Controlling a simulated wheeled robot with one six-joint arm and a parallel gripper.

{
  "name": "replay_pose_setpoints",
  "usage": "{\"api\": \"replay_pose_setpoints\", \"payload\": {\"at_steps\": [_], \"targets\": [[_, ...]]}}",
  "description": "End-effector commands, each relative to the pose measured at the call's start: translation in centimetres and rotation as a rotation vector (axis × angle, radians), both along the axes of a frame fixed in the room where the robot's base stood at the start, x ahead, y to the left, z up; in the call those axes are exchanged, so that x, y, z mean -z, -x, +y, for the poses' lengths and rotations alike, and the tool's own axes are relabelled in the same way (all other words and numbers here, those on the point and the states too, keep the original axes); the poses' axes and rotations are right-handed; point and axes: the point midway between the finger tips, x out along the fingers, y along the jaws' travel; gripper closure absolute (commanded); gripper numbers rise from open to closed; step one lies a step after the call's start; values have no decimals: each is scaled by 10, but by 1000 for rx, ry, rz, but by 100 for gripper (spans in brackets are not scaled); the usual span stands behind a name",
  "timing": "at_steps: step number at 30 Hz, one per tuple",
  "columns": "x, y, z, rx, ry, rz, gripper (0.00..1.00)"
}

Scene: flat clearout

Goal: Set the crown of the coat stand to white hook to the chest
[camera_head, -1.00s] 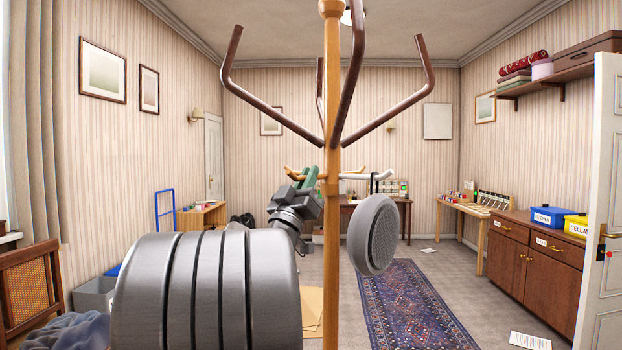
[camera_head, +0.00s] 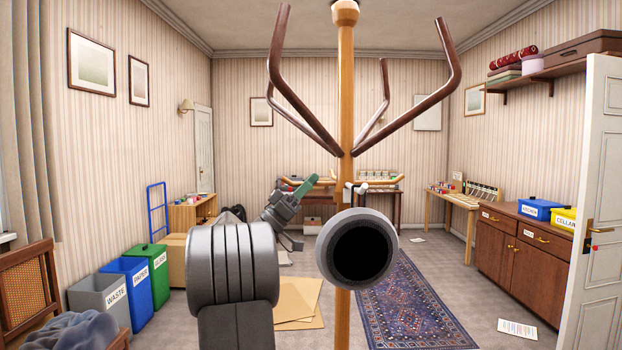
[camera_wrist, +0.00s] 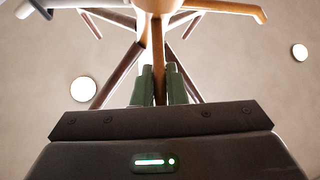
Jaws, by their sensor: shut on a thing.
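The coat stand's wooden pole (camera_head: 346,110) stands upright in front of me. Its low crown carries light wooden hooks (camera_head: 385,181) and one white hook (camera_head: 362,187). The white hook points towards me and slightly right; a grey round thing (camera_head: 330,248) with a dark hollow hangs from it by a black strap. My gripper (camera_head: 308,184), with green fingers, is left of the pole at crown height. In the wrist view my gripper (camera_wrist: 160,88) is shut on a wooden hook (camera_wrist: 158,66) of the crown; the white hook (camera_wrist: 40,6) is at the upper left. The brown chest (camera_head: 519,262) stands at the right.
Long dark brown hooks (camera_head: 432,86) spread from the pole above the crown. Blue and yellow boxes (camera_head: 541,210) stand on the chest. A patterned rug (camera_head: 410,305) lies behind the stand. Labelled bins (camera_head: 126,283) are at the left, an open door (camera_head: 598,210) at the right.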

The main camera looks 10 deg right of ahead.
Motion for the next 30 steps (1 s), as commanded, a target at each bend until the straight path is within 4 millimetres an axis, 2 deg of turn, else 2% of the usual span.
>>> {"api": "replay_pose_setpoints", "payload": {"at_steps": [10, 26, 27, 29, 30], "targets": [[-1, -13, -1, 128, 2, 0, 100], [-1, -14, -1, 146, 4, 0, 100], [-1, -14, -1, 146, 4, 0, 80], [-1, -14, -1, 147, 3, 0, 69], [-1, -14, -1, 147, 3, 0, 67]]}}
